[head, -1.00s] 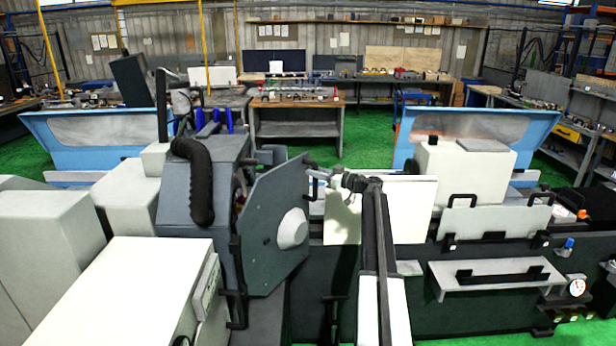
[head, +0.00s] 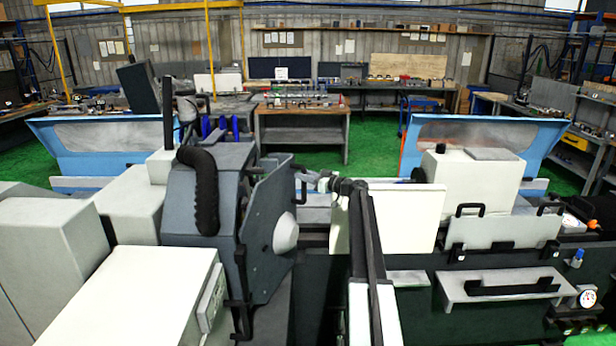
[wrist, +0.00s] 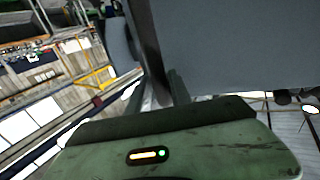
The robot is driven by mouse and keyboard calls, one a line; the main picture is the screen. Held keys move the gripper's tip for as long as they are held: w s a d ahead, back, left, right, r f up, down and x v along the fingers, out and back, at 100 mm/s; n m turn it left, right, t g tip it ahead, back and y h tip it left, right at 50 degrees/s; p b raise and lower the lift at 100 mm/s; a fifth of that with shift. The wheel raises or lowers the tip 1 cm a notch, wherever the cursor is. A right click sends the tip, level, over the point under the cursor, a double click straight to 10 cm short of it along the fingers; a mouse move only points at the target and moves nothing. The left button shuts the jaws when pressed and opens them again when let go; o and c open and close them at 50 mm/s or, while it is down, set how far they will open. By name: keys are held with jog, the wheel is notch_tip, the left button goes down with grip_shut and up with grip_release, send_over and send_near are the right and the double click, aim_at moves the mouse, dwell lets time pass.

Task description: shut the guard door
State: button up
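The guard door (head: 266,215) is a dark blue-grey plate on the right side of the grinding wheel housing (head: 196,206). I see it at a steep angle, and a pale round boss (head: 286,234) stands out from it. A black handle (head: 302,187) is at its upper right edge. My gripper (head: 304,178) is at this handle, with the arm reaching in from the front right. In the wrist view the plate (wrist: 235,45) fills the upper right, close to the gripper. A dark bar (wrist: 148,50) runs beside it.
A white block (head: 405,217) is just right of my arm, with a pale headstock-like box (head: 470,182) behind it. White-topped cabinets (head: 125,290) stand front left. A black hose (head: 203,190) hangs on the housing. Green floor lies open behind the machine.

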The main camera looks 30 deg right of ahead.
jog(key=shift+o, duration=0.8)
jog(key=v, duration=0.7)
jog(key=shift+s, duration=0.35)
